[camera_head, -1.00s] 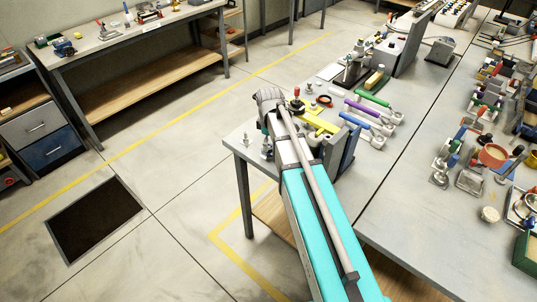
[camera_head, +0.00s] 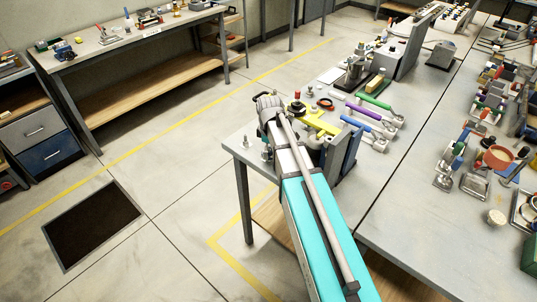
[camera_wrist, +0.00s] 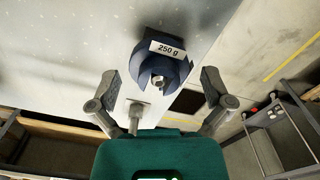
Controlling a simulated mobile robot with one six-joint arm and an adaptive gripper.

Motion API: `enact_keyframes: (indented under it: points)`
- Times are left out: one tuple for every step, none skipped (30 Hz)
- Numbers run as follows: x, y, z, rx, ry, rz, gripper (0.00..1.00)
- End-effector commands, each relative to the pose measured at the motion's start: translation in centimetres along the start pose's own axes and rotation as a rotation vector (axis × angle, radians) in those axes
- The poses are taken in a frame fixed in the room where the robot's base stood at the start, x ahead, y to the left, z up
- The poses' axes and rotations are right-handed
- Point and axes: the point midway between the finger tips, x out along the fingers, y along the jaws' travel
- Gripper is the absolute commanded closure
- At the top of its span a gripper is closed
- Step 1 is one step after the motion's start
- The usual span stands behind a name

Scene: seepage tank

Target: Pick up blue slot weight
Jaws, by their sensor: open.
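The blue slot weight (camera_wrist: 148,66) shows in the wrist view. It is dark blue and round, with an open slot and a white "250 g" label. It is on the grey table between the tips of my gripper (camera_wrist: 160,84). One finger is to its left and one to its right, both spread apart, with gaps between them and the weight. In the head view my arm reaches over the table's near left corner. I cannot make out the blue weight or my fingers there.
A small metal post (camera_wrist: 135,117) stands close to the weight in the wrist view. In the head view, yellow (camera_head: 318,122), purple (camera_head: 363,117) and green (camera_head: 374,101) tools lie beyond my arm. Small metal pieces stand near the corner of the grey table (camera_head: 400,215).

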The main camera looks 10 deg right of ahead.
Motion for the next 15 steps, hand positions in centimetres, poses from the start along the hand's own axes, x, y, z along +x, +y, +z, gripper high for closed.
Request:
enact_keyframes:
  points:
    - [0.0, 0.01, 0.01, 0.0, 0.0, 0.0, 0.0]
    - [0.0, 0.01, 0.01, 0.0, 0.0, 0.0, 0.0]
    - [0.0, 0.0, 0.01, 0.0, 0.0, 0.0, 0.07]
    - [0.0, 0.0, 0.01, 0.0, 0.0, 0.0, 0.13]
    - [0.0, 0.0, 0.01, 0.0, 0.0, 0.0, 0.19]
    - [0.0, 0.0, 0.02, 0.0, 0.0, 0.0, 0.26]
    - [0.0, 0.0, 0.02, 0.0, 0.0, 0.0, 0.32]
    - [0.0, 0.01, 0.01, 0.0, 0.0, 0.0, 0.37]
    - [0.0, 0.01, 0.02, 0.0, 0.0, 0.0, 0.45]
    - [0.0, 0.01, 0.02, 0.0, 0.0, 0.0, 0.5]
    - [0.01, 0.0, 0.02, 0.0, 0.0, 0.0, 0.56]
    - [0.01, -0.01, 0.03, 0.0, 0.0, 0.0, 0.63]
    - [0.02, -0.01, 0.03, 0.0, 0.0, -0.001, 0.69]
    - [0.02, -0.02, 0.03, 0.0, 0.0, -0.001, 0.74]
    - [0.03, -0.02, 0.04, 0.0, -0.001, -0.001, 0.82]
